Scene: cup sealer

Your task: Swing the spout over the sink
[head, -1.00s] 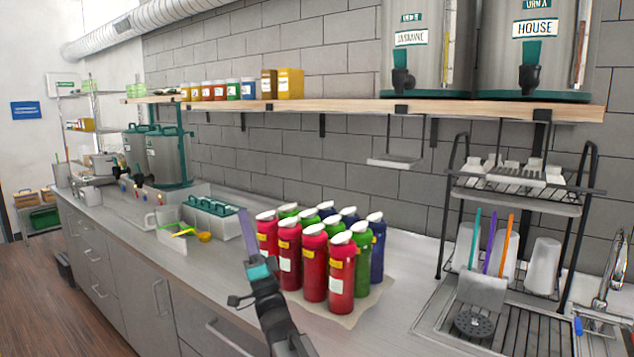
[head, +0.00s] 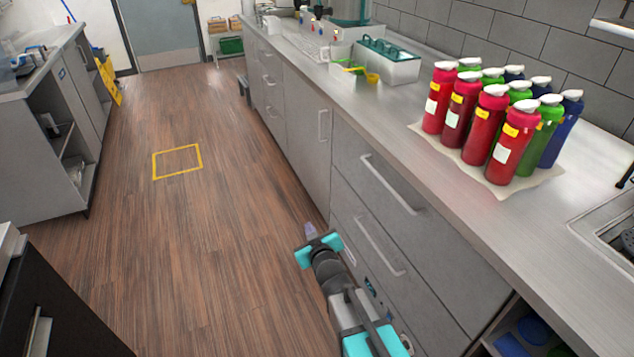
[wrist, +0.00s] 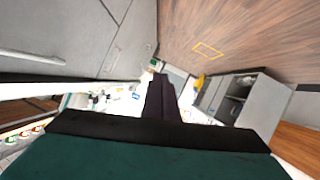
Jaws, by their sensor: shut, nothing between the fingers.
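The spout is not in view now. Only a corner of the metal sink (head: 598,222) shows at the right edge of the head view. My gripper (head: 311,231) is low over the floor beside the drawer fronts, below the counter top and well left of the sink. Its fingers are together and empty. In the wrist view the dark fingers (wrist: 160,97) are also closed, pointing along the aisle with nothing between them.
The grey counter (head: 440,165) runs along the right, with drawer handles (head: 393,185) facing my arm. Several red, green and blue bottles (head: 483,125) stand near the sink. Wood floor (head: 190,250) is clear. A shelved cabinet (head: 60,150) stands left.

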